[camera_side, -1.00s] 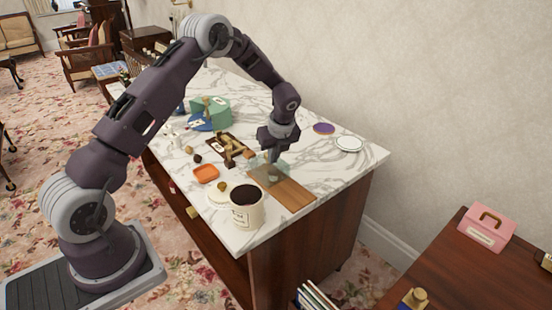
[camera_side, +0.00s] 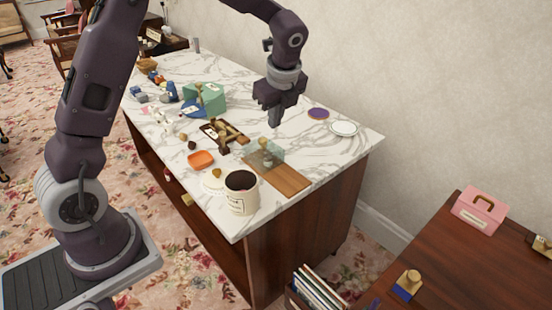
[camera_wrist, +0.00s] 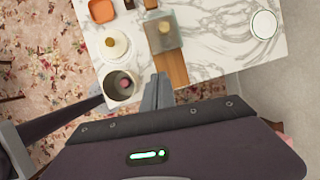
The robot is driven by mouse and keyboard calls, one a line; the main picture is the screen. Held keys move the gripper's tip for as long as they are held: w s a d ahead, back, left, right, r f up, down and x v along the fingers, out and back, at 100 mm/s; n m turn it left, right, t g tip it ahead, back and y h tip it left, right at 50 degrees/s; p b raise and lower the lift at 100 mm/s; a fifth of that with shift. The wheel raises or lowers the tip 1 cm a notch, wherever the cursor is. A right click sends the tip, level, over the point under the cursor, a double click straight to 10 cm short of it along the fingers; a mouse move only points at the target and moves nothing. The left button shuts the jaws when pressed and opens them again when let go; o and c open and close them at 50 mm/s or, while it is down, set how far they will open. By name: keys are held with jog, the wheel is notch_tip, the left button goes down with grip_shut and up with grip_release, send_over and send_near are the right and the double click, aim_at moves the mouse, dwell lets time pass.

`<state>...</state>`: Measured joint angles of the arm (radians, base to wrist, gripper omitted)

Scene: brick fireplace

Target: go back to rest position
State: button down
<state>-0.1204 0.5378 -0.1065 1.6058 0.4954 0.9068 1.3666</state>
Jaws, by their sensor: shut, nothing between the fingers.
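My gripper (camera_side: 274,120) is shut and empty in the side view, with its fingers pointing down above the marble counter. It is raised clear of a wooden board (camera_side: 286,181) with a translucent greenish box (camera_side: 265,151) on its far end. In the wrist view my gripper's fingertips (camera_wrist: 158,80) show together, in front of the board (camera_wrist: 172,70) and the box (camera_wrist: 166,32). A small round thing shows inside the box.
On the marble counter (camera_side: 330,160) stand a cream canister (camera_side: 241,199) with its lid (camera_side: 214,183) beside it, an orange dish (camera_side: 201,160), a white plate (camera_side: 344,128), a purple disc (camera_side: 318,114) and a green block (camera_side: 206,97). A lower wooden table (camera_side: 450,265) holds a pink box (camera_side: 480,211).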

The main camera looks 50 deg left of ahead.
jog(key=s+d+r+n+t+h, duration=0.1)
jog(key=s+d+r+n, duration=0.2)
jog(key=s+r+n, duration=0.4)
jog(key=s+d+r+n+t+h, duration=0.1)
jog(key=s+d+r+n, duration=0.3)
jog(key=s, duration=0.5)
jog(key=s+d+n+t+h, duration=0.1)
jog(key=s+d+n+t, duration=0.1)
jog(key=s+n, duration=0.5)
jog(key=s+d, duration=0.1)
jog(key=s, duration=0.5)
jog(key=shift+d+n+h, duration=0.2)
jog(key=shift+n+h, duration=0.1)
jog(key=shift+h, duration=0.1)
